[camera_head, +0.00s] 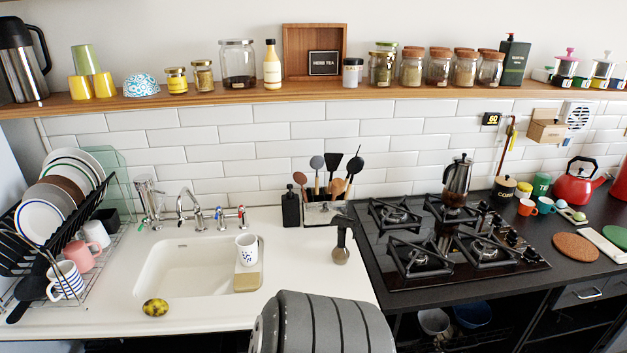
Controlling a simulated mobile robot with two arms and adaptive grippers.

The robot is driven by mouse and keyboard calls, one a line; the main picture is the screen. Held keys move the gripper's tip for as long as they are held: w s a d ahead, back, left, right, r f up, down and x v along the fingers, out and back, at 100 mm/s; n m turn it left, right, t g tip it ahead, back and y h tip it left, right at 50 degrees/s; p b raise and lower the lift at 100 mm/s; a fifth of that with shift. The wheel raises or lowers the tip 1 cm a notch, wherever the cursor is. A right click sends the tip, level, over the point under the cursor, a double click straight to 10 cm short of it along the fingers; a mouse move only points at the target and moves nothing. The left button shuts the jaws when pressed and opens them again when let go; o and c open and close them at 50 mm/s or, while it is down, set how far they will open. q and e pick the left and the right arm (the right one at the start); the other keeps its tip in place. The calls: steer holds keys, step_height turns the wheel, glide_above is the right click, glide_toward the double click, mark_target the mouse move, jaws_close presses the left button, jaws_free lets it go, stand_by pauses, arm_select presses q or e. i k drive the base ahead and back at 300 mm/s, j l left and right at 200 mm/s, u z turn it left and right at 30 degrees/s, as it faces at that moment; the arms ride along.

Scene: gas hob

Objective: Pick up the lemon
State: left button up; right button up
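The lemon (155,307), a yellow oval with dark patches, lies on the white counter (215,314) in the head view. It is just in front of the sink's near left corner, close to the counter's front edge. Nothing touches it from above. Neither of my grippers can be made out in this view. A large grey ridged part of mine fills the bottom middle, well to the right of the lemon.
The sink basin (185,268) is behind the lemon, with a white patterned cup (246,250) at its right side. A dish rack with plates and mugs stands left; a striped mug (66,281) is nearest. A gas hob (450,270) is right. Counter around the lemon is clear.

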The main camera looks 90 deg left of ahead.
mark_target(154, 307)
steer(key=u, duration=3.9)
